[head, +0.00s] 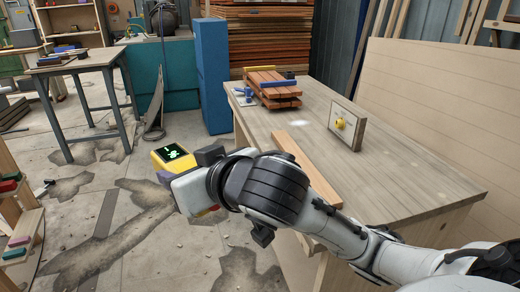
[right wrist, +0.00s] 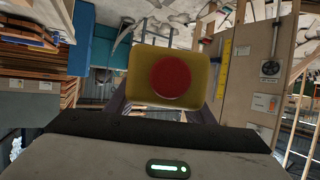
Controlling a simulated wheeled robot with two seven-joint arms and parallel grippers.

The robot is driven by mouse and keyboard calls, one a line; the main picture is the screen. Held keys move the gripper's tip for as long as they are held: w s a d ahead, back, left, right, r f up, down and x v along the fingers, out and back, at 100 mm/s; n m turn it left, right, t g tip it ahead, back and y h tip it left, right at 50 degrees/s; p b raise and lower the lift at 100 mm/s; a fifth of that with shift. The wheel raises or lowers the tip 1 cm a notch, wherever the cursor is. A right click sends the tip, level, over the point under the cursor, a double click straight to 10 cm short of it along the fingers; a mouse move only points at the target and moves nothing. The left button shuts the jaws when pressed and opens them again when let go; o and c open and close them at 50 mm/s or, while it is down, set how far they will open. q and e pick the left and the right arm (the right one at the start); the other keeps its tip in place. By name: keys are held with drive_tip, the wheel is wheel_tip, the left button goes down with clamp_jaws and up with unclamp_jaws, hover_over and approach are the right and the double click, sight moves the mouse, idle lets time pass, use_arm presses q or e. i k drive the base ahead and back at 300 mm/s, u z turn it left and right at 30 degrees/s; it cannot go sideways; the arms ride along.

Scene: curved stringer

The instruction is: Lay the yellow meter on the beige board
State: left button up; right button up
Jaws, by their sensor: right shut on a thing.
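The yellow meter (head: 172,155) has a dark screen with green marks. My right gripper (head: 192,163) is shut on it and holds it in the air, left of the workbench. In the right wrist view the meter (right wrist: 145,88) shows a yellow face with a large red disc, between the dark fingers. A beige board (head: 351,133) with a yellow round part stands upright on the bench. A long pale plank (head: 294,150) lies along the bench's near edge; I cannot tell which of these the task means. My left gripper is not in view.
The wooden workbench (head: 410,185) has free room in its middle and right. Stacked brown planks with clamps (head: 272,88) lie at its far end. A tall blue block (head: 213,75) stands behind. A metal table (head: 72,65) is at the left.

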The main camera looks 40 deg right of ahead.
sight(300, 160)
drive_tip(key=z, duration=0.4)
drive_tip(key=i, duration=0.9)
drive_tip(key=z, duration=0.6)
